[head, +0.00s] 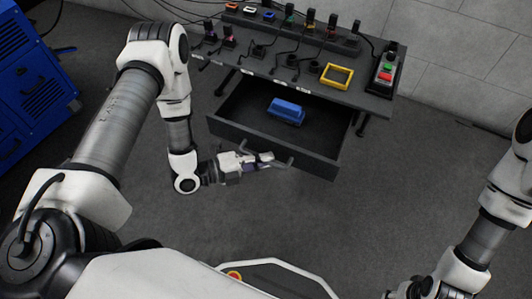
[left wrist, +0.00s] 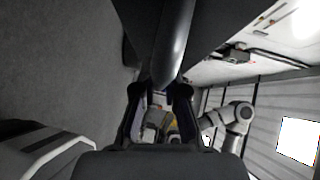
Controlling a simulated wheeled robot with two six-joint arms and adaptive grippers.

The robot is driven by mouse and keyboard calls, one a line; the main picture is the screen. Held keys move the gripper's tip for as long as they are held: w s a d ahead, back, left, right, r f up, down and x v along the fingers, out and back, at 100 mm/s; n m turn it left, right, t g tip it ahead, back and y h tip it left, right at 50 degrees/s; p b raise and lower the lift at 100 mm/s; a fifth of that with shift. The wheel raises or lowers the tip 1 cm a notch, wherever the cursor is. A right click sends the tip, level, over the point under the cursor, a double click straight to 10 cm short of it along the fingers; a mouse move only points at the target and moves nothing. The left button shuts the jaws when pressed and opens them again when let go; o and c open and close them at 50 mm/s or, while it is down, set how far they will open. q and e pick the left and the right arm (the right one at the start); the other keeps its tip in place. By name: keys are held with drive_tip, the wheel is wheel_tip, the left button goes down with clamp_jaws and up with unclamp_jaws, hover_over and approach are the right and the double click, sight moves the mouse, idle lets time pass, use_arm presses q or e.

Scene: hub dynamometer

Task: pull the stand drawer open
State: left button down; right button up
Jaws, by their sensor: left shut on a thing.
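The stand drawer (head: 270,146) is pulled out from under the dark bench and its inside shows. A blue object (head: 286,111) lies in it. My left gripper (head: 270,160) is at the drawer's front, shut on the drawer handle. In the left wrist view the handle (left wrist: 174,45) is a dark rounded bar running up from between the fingertips of my left gripper (left wrist: 159,92). My right arm comes in at the right edge of the head view; its gripper end is cut off at the bottom, so its fingers do not show.
The bench top (head: 285,72) carries several small devices, cables, a yellow frame (head: 337,75) and a control box with green and red buttons (head: 386,71). A blue cabinet (head: 32,85) stands at the left. The floor in front of the drawer is clear.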

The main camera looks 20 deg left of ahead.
use_arm(q)
drive_tip(key=shift+s, duration=0.45)
drive_tip(key=c, duration=1.2)
unclamp_jaws()
drive_tip(key=shift+a, duration=0.1)
drive_tip(key=v, duration=1.1)
drive_tip(key=shift+s+a, duration=0.25)
drive_tip(key=shift+s, duration=0.05)
